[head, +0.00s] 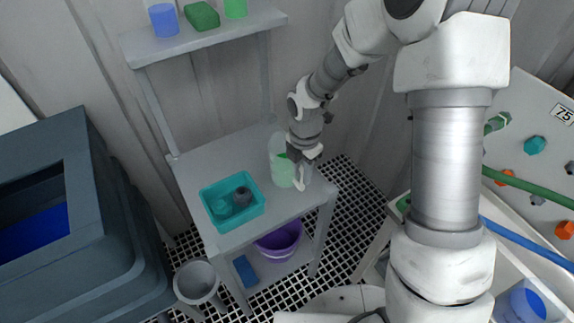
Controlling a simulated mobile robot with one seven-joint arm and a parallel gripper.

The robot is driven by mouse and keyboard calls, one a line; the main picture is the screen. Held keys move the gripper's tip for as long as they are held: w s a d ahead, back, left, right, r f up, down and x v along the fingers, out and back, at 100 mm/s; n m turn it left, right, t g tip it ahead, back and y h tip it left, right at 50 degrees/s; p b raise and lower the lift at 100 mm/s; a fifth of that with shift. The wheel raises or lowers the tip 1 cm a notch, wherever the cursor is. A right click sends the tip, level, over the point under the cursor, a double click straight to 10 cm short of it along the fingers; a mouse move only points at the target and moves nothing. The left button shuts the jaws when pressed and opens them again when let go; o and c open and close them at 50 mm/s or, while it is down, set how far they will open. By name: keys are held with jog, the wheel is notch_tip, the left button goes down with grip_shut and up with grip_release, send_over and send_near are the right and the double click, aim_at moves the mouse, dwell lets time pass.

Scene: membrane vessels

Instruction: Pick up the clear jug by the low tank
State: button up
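The clear jug (281,163) stands upright on the grey table, near its back right, and has a greenish tint. My gripper (300,181) is at the jug's right side, with my arm reaching down from above. The fingers overlap the jug's right edge in the head view, where a handle might be. Whether they are closed on it or only beside it cannot be made out. The low tank (75,215) is likely the large dark blue-grey box at the left with blue inside.
A teal tray (216,221) with a dark cup (243,196) sits left of the jug. A shelf (190,40) above holds a blue cup, a green block and a green cup. A purple bucket (280,242) is under the table. A grey funnel-like vessel (197,281) stands in front.

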aim_at(302, 190)
jog(key=shift+w+d+f, duration=0.1)
jog(key=shift+f, duration=1.25)
jog(key=shift+w+d+f, duration=0.1)
jog(key=shift+f, duration=1.2)
grip_shut()
